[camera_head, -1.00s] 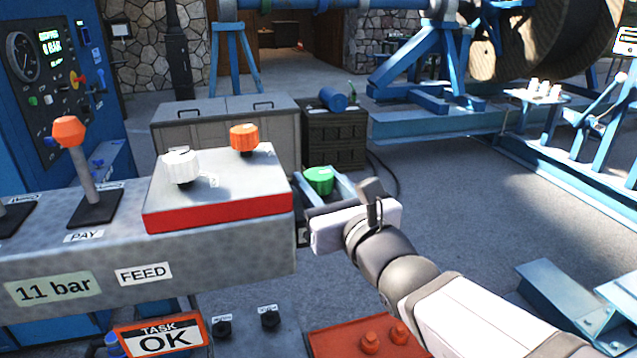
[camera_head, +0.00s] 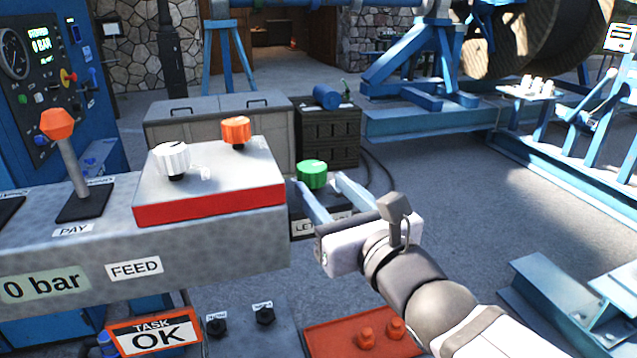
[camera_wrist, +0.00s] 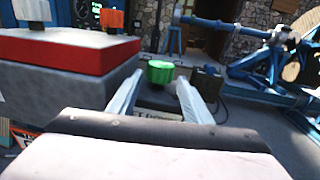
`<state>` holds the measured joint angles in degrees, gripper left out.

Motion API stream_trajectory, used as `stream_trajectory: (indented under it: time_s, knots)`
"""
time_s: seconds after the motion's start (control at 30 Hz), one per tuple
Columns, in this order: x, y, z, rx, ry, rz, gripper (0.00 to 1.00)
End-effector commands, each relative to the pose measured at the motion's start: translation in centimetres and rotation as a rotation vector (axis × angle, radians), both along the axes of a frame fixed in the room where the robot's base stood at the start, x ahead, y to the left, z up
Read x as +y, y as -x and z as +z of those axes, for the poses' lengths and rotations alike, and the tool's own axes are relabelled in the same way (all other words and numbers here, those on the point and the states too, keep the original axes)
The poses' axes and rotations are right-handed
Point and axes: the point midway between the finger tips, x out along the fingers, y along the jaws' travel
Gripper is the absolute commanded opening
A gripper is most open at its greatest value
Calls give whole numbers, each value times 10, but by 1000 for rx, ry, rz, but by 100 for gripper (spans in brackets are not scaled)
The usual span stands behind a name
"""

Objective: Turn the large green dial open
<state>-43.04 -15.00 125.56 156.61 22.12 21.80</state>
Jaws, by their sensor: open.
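The green dial (camera_head: 312,174) is a ribbed round knob on a dark labelled box (camera_head: 302,226), just right of the console's raised block. My gripper (camera_head: 318,184) is open, its two pale blue fingers spread with the dial in line between their far ends. In the wrist view the green dial (camera_wrist: 160,72) stands between and beyond the tips of my gripper (camera_wrist: 160,80). A gap shows on each side, and no contact is visible. The box's label is partly hidden by my fingers.
The console's red-edged block (camera_head: 210,211) with a white knob (camera_head: 171,160) and an orange knob (camera_head: 236,132) stands close on the left. An orange-topped lever (camera_head: 58,124) is farther left. A dark crate (camera_head: 328,135) stands behind the dial. Open floor lies to the right.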

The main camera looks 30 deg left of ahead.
Motion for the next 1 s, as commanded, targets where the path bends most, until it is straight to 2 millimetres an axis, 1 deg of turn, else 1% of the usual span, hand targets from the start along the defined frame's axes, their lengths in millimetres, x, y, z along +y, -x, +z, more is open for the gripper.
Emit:
stream_trajectory:
  time_s: [0.03, 0.2, 0.53, 0.57, 0.6, 0.67, 0.87, 1.0]
  knots:
    - [-4, 3, 6, -1, -1, -1, 45]
    - [-12, 9, 4, -1, -1, 0, 45]
    - [-13, 11, 2, -1, -1, 0, 45]
    - [-13, 11, 2, -1, -1, 0, 47]
    - [-13, 11, 2, 0, 0, 0, 56]
    - [-14, 10, 3, 2, 2, -1, 56]
    - [-21, 3, 9, 42, 50, -20, 56]
    - [-36, -10, 15, 104, 122, -64, 56]
